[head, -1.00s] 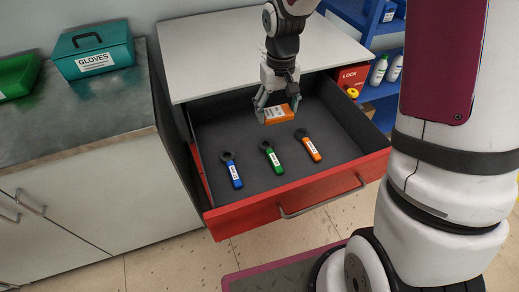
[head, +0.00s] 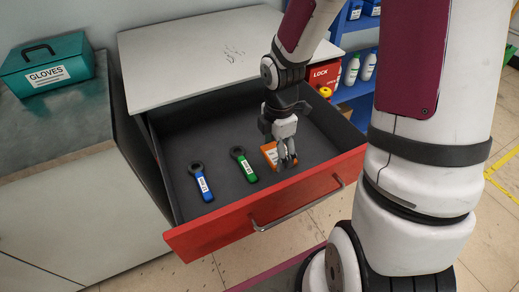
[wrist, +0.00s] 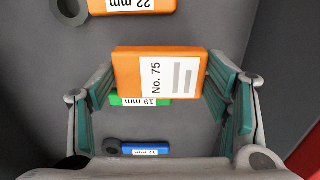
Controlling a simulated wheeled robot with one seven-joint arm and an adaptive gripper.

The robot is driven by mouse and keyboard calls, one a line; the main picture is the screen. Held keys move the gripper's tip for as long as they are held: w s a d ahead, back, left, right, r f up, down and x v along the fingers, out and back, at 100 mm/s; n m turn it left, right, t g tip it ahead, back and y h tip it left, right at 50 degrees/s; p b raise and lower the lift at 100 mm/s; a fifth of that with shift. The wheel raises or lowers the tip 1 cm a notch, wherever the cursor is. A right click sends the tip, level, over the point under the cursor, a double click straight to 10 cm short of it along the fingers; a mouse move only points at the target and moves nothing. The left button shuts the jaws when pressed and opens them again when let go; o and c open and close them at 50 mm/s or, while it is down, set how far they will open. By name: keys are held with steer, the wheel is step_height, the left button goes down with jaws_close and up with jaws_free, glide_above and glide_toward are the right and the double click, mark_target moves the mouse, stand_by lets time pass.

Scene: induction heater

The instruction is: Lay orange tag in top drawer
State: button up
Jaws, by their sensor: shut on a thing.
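The orange tag (head: 269,150) is a small block with a white label reading "No. 75" in the wrist view (wrist: 128,75). My gripper (head: 287,162) is shut on it and holds it inside the outline of the open top drawer (head: 214,235). The tag's height above the drawer floor is hard to tell. In the wrist view the tag sits between the two green-padded fingers (wrist: 165,98) and covers part of the green tool.
A blue tool (head: 201,183) and a green tool (head: 243,164) lie in the drawer. An orange tool marked 22 mm (wrist: 130,6) lies close by, mostly hidden in the head view.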

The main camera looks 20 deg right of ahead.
glide_above(313, 144)
steer(key=shift+a+f, duration=0.15)
steer(key=shift+f, duration=2.35)
steer(key=shift+f, duration=0.15)
steer(key=o, duration=0.9)
steer(key=shift+o, duration=0.2)
